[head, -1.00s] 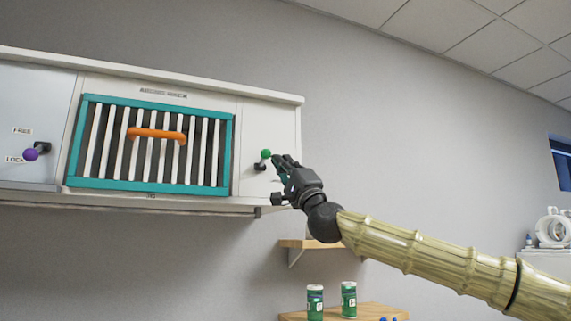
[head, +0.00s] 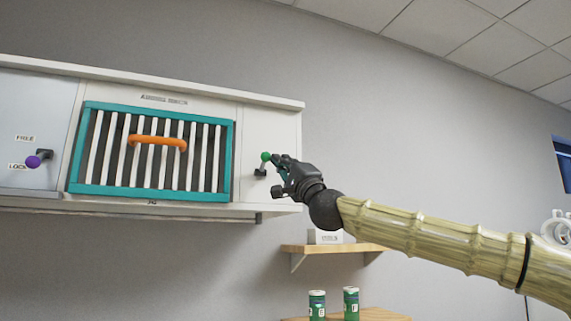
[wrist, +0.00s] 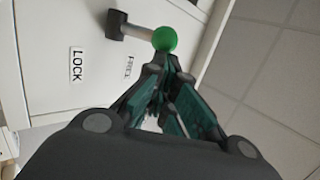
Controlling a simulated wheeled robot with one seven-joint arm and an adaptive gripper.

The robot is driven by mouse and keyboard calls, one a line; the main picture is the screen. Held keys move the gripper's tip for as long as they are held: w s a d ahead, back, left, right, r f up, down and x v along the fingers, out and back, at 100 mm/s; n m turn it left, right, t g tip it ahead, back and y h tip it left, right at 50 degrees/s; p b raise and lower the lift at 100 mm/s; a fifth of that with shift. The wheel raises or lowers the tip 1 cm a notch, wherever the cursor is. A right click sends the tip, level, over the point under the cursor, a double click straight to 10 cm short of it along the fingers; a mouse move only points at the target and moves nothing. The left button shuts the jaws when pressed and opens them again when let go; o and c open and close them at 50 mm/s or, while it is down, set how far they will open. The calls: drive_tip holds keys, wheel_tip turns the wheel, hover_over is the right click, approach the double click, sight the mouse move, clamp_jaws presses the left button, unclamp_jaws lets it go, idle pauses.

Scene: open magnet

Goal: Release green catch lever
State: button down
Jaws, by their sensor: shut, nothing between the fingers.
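The green catch lever (head: 264,162) is on the white panel at the right end of the wall cabinet. In the wrist view its green ball knob (wrist: 165,39) sits at the end of a grey rod from a dark pivot. The labels LOCK (wrist: 76,65) and FREE (wrist: 128,67) are on the panel below the rod. My gripper (head: 274,160) is shut and empty, its fingertips (wrist: 160,62) right at the knob. I cannot tell whether they touch it.
The cabinet has a teal-framed barred grille (head: 150,190) with an orange handle (head: 157,142). A purple-knobbed lever (head: 33,161) is at the far left. A wooden shelf (head: 330,248) and green cans (head: 351,303) are below. The wall right of the cabinet is bare.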

drive_tip(key=d+r+b+v, duration=0.1)
drive_tip(key=d+b+v, duration=0.1)
drive_tip(key=b+v, duration=0.5)
drive_tip(key=v, duration=0.5)
drive_tip(key=shift+d+f, duration=0.25)
drive_tip(key=shift+d, duration=0.3)
drive_tip(key=shift+w, duration=0.1)
